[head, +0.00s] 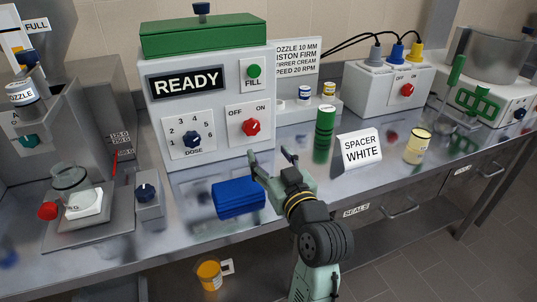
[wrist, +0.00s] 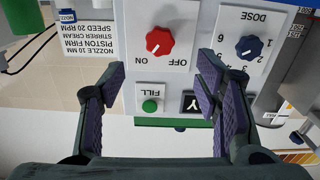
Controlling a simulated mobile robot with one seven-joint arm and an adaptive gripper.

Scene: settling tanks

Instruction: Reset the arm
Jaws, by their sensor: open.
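My gripper (head: 270,156) is raised in front of the grey dosing machine (head: 220,148), above the front part of the bench. Its two fingers are spread apart with nothing between them. In the wrist view my gripper (wrist: 158,88) is also open and empty, and the machine's front appears upside down beyond the fingers. The red on/off knob (head: 251,127), the dose knob (head: 192,140) and the green fill button (head: 254,71) show on that front. The machine's display (head: 187,83) reads READY. A blue block (head: 238,198) is just left of my gripper; I cannot tell whether they touch.
Right of my gripper stand a green cylinder (head: 324,134), a "SPACER WHITE" card (head: 361,149) and a cream-coloured jar (head: 418,146). A scale with a glass jar (head: 71,186) is at left. The steel bench (head: 300,185) has clear patches near its front edge.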

